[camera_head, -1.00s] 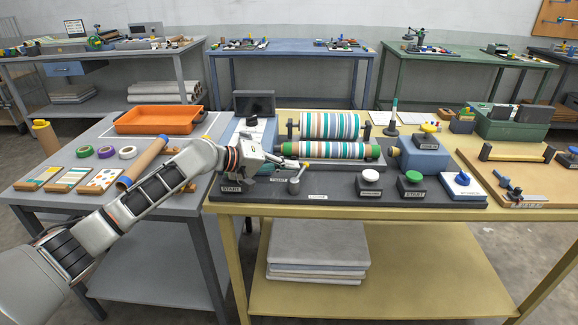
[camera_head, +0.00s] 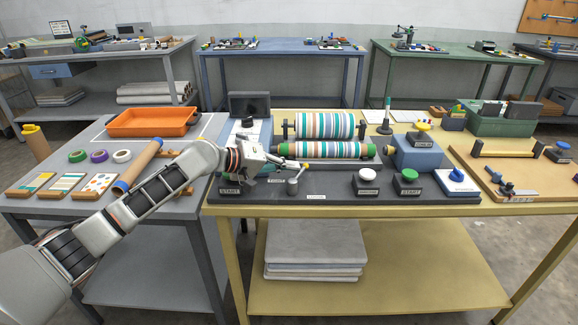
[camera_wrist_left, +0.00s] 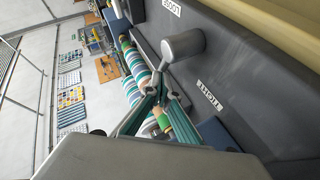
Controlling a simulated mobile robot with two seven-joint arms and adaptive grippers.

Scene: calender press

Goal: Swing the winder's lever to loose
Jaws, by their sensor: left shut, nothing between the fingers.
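In the left wrist view the lever (camera_wrist_left: 182,46) shows as a grey cylinder just beyond the fingertips. A TIGHT label (camera_wrist_left: 209,96) lies on one side of it and a LOOSE label (camera_wrist_left: 172,8) on the other. My left gripper (camera_head: 280,164) is shut and empty, just behind and left of the lever. In the left wrist view its fingertips (camera_wrist_left: 161,91) come close to the lever's arm; I cannot tell whether they touch. My right gripper is not in view.
Striped rollers (camera_head: 325,126) stand right behind the left gripper. A dark screen (camera_head: 249,104) stands at the back left. White (camera_head: 367,177) and green (camera_head: 409,176) buttons sit right of the lever. An orange tray (camera_head: 153,122) and a cardboard tube (camera_head: 138,165) are on the left table.

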